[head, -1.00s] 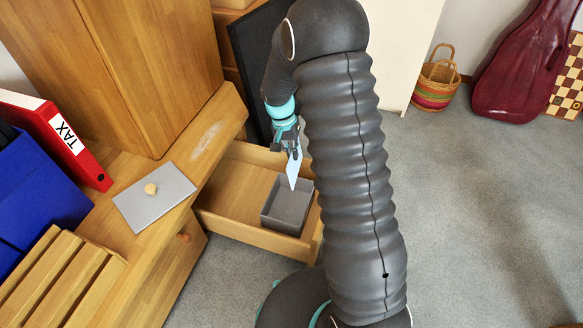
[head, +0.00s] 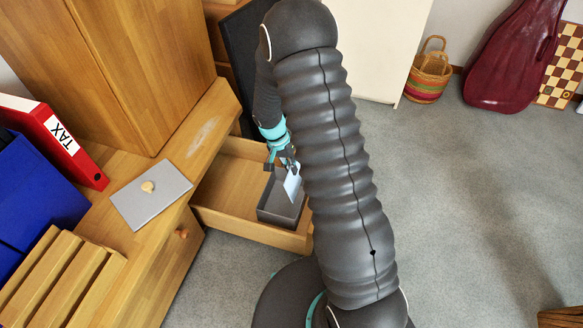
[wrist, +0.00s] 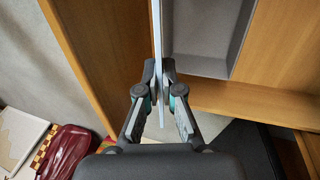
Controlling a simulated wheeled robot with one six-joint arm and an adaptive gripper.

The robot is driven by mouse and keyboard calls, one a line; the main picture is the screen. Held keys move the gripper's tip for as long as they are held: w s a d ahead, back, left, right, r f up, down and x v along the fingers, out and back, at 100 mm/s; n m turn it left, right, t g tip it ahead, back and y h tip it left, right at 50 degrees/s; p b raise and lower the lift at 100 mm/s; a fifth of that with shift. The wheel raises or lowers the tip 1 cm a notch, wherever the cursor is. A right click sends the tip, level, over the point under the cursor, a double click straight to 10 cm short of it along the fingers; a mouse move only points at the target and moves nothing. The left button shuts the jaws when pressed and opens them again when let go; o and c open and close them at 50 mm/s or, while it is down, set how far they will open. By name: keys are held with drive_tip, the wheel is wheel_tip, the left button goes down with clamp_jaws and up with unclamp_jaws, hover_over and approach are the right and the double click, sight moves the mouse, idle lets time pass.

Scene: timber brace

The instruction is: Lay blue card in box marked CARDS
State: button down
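A light blue card (head: 293,182) hangs from my gripper (head: 285,160) over a dark grey open box in the open drawer. In the wrist view my gripper (wrist: 159,75) is shut on the card (wrist: 158,40), which shows edge-on. The grey box (head: 272,211) stands at the right end of the drawer, partly hidden by my arm. The box also shows in the wrist view (wrist: 205,66), beside the card. No CARDS marking can be read on it. I cannot tell whether the card's lower end is inside the box.
The wooden drawer (head: 228,190) is pulled out, its left part empty. On the bench a grey lid (head: 150,200) with a knob lies flat, near a red TAX binder (head: 58,143) and a blue container (head: 35,195). Open carpet (head: 460,200) lies to the right.

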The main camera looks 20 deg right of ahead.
wheel_tip(320, 180, down, 14)
drive_tip(key=b, duration=1)
drive_tip(key=shift+r, duration=0.2)
idle(0.4)
drive_tip(key=c, duration=0.7)
unclamp_jaws()
drive_tip(key=shift+c, duration=0.2)
drive_tip(key=shift+r, duration=0.1)
wheel_tip(320, 180, up, 8)
drive_tip(key=p, duration=0.4)
idle(0.6)
